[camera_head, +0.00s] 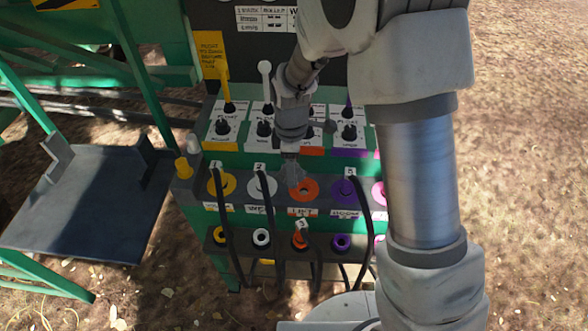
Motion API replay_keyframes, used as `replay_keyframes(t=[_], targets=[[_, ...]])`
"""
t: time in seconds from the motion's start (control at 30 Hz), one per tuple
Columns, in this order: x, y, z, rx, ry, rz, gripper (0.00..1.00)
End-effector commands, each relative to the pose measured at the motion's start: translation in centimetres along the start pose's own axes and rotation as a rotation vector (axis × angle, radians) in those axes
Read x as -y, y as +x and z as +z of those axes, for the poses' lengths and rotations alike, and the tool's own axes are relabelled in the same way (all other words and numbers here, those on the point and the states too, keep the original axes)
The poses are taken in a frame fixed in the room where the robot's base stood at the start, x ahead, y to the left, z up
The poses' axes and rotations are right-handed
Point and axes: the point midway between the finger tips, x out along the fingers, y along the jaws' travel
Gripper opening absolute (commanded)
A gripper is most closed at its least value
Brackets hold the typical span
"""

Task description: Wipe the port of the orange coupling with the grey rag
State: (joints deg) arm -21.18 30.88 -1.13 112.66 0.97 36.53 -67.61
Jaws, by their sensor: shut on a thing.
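The orange coupling (311,189) is a round ring in the upper row of the panel, above an orange label. The grey rag (291,173) is a small crumpled piece at the upper left of this ring and overlaps part of it. My gripper (290,158) points down at the panel and is shut on the rag. Its fingertips are small here and partly hidden by the rag. I cannot tell how firmly the rag touches the port.
Yellow (230,184), white (270,184) and purple (337,187) couplings flank the orange one. Black hoses hang in front of the panel. Levers stand above. A lower row holds more coloured rings, including a purple one (341,242). A dark metal platform (90,200) lies left.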

Motion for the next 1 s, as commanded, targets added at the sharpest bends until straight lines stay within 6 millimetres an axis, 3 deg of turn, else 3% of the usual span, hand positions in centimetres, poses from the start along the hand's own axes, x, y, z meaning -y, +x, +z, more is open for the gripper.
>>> replay_keyframes(t=[0.3, 1.0], targets=[[0.0, -2.8, -0.6, -0.001, 0.002, 0.002, 0.0], [-0.1, -2.8, -0.3, 0.0, 0.032, 0.001, 0.0]])
